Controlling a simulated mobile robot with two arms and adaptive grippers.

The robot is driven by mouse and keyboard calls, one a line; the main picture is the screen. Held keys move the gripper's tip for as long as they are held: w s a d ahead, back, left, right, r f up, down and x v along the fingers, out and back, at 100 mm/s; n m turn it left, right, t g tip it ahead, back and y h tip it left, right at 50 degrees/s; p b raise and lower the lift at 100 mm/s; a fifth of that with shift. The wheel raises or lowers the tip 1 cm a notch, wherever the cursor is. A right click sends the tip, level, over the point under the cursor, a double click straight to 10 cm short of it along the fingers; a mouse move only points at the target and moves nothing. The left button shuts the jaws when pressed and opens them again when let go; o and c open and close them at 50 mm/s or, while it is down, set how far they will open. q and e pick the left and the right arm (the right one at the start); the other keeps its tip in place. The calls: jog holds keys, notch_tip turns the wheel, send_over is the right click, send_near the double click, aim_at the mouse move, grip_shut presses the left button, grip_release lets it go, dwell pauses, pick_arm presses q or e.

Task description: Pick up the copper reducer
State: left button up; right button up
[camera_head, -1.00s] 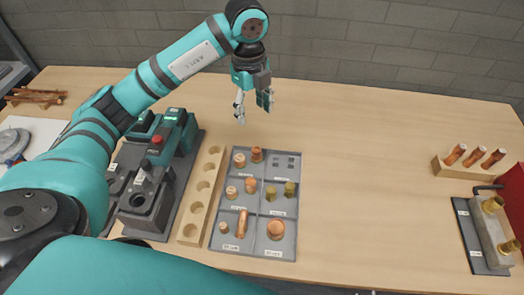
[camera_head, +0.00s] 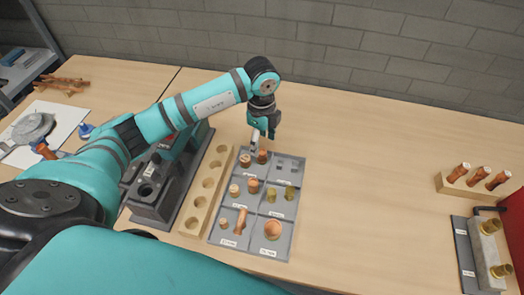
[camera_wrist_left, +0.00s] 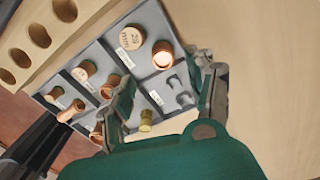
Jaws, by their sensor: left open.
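The grey sectioned tray (camera_head: 262,210) holds several small copper and brass fittings; its labels are too small to read, so I cannot tell for certain which is the reducer. Its far left section holds an open copper fitting (camera_head: 262,157) and a copper piece with a pale marked top (camera_head: 245,160). Both also show in the left wrist view, the open one (camera_wrist_left: 162,54) near the tips and the pale-topped one (camera_wrist_left: 131,38) farther left. My left gripper (camera_head: 262,142) is open and empty, just above the tray's far edge beside the open fitting. My right gripper is not in view.
A wooden block with holes (camera_head: 207,190) stands left of the tray, beside a dark machine (camera_head: 160,180). A wooden rack with copper tubes (camera_head: 473,187) stands at right. The table between is clear.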

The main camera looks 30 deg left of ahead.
aim_at(261, 151)
pick_arm(q)
jog(key=shift+f, duration=0.5)
jog(key=f+p, duration=0.1)
jog(key=f, duration=0.1)
jog(key=f+p, duration=0.1)
jog(key=f, duration=0.1)
jog(key=shift+w+a+f+p, duration=0.2)
jog(key=shift+f+p, duration=0.05)
jog(key=shift+p, duration=0.05)
jog(key=shift+f, duration=0.2)
jog(key=c, duration=1.2)
jog(key=shift+o, duration=0.2)
notch_tip(261, 151, up, 9)
jog(key=b, duration=0.3)
jog(key=shift+w, duration=0.1)
jog(key=shift+r, duration=0.55)
